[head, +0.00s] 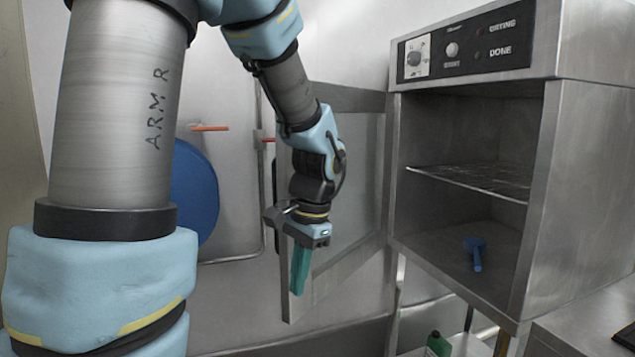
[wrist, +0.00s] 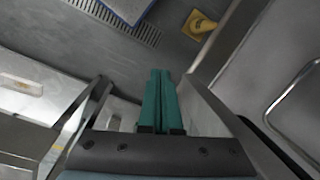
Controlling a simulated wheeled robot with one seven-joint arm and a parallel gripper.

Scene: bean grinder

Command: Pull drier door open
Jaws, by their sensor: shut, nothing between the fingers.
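The drier (head: 560,170) is a steel cabinet on the right of the head view, with a control panel (head: 465,48) on top. Its door (head: 350,250) is swung open to the left, with a steel frame and a glassy pane. The inside shows a wire shelf (head: 480,180) and a blue scoop-like tool (head: 477,253) on the floor. My gripper (head: 298,285) is shut and empty, pointing down in front of the open door near its free edge. In the wrist view the green fingers (wrist: 158,100) are together. I cannot tell whether they touch the door.
A blue round object (head: 193,193) is on the wall side at left, partly behind my arm. An orange handle (head: 210,128) is above it. A green bottle (head: 438,344) stands below the drier. A yellow item (wrist: 198,24) lies on the floor.

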